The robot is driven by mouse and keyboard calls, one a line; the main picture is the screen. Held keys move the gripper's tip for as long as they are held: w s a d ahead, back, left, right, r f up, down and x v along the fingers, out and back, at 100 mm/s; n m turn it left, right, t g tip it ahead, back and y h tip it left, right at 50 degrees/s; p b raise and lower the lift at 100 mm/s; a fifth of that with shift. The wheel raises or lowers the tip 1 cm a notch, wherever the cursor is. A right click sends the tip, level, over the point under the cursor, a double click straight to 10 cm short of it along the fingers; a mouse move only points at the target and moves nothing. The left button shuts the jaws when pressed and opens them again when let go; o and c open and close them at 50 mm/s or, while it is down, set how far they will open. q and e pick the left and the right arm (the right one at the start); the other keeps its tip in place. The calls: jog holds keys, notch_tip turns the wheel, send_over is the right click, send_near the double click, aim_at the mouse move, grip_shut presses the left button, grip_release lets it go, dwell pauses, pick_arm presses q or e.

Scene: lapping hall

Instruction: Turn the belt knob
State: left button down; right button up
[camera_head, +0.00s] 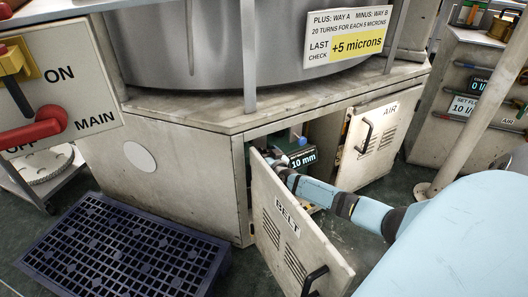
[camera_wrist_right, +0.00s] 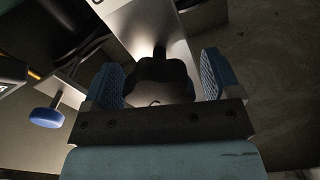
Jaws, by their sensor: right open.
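The cabinet door marked BELT (camera_head: 286,228) stands open, and my right arm reaches in behind it. My right gripper (camera_head: 278,165) is inside the cabinet, partly hidden by the door edge. In the right wrist view its two blue-padded fingers (camera_wrist_right: 162,78) are apart. A dark rounded knob-like part (camera_wrist_right: 158,82) on a short stem shows between them; whether they touch it I cannot tell. A blue knob (camera_wrist_right: 47,115) is left of the fingers, and a blue knob (camera_head: 302,141) shows above a display (camera_head: 303,160) reading 10 mm. My left gripper is out of view.
The AIR door (camera_head: 367,140) stands open to the right. A sign (camera_head: 346,38) gives the last check as +5 microns. A switch panel (camera_head: 75,72) is at upper left. A dark blue grid platform (camera_head: 123,248) lies on the floor. A slanting post (camera_head: 478,108) stands at right.

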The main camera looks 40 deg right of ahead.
jog(key=shift+w, duration=0.3)
jog(key=c, duration=0.9)
jog(key=shift+r, duration=0.1)
